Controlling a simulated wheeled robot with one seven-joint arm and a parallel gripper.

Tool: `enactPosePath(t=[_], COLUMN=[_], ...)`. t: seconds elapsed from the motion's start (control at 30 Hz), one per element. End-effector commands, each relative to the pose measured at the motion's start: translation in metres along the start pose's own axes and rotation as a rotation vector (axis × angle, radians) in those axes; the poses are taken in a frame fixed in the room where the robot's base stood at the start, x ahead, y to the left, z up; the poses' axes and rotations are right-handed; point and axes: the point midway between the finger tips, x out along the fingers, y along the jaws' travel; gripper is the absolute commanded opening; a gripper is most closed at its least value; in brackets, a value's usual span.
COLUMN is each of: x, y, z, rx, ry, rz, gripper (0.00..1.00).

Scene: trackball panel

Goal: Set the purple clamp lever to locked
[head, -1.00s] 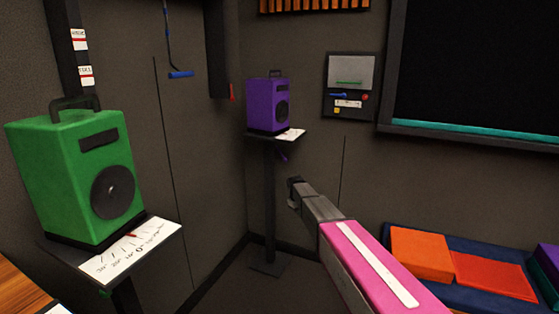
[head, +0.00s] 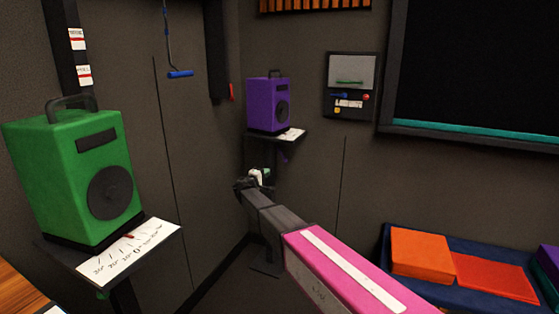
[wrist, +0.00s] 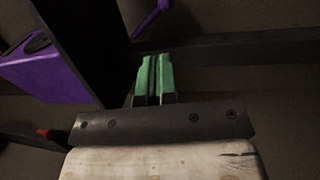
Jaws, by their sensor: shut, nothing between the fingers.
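The purple clamp lever (head: 284,157) is a small piece under the shelf of the purple speaker stand, partly hard to make out in the head view. In the wrist view the lever (wrist: 149,20) is a thin purple rod with a thicker end, slanting up at the top centre. My gripper (head: 266,172) is just below and left of the lever in the head view. Its green fingers (wrist: 154,76) are together and empty, apart from the lever in the picture. I cannot read the lever's setting.
The purple speaker (head: 267,104) stands on the shelf (head: 272,136) above my gripper, with a dark post below. A green speaker (head: 75,180) on its own stand is at the left. A wall panel (head: 351,88) hangs at the right. Orange cushions (head: 420,255) are at lower right.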

Motion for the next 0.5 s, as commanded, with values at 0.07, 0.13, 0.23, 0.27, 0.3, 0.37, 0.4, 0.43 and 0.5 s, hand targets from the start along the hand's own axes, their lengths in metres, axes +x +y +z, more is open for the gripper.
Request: enactPosePath(t=[0.07, 0.13, 0.23, 0.27, 0.3, 0.37, 0.4, 0.43, 0.5], x=[-0.004, -0.003, 0.005, 0.009, 0.015, 0.025, 0.032, 0.038, 0.052], y=[0.005, 0.006, 0.007, 0.007, 0.007, 0.007, 0.008, 0.008, 0.008], z=[-0.007, -0.009, -0.009, -0.009, -0.01, -0.01, -0.011, -0.011, -0.011], rx=[0.0, 0.001, 0.001, 0.001, 0.001, 0.001, 0.001, 0.0, 0.0], ry=[0.018, 0.024, 0.024, 0.023, 0.023, 0.023, 0.022, 0.022, 0.022], rz=[0.027, 0.036, 0.038, 0.037, 0.037, 0.037, 0.037, 0.037, 0.037], gripper=[0.0, 0.0, 0.0, 0.0, 0.0, 0.0, 0.0, 0.0, 0.0])
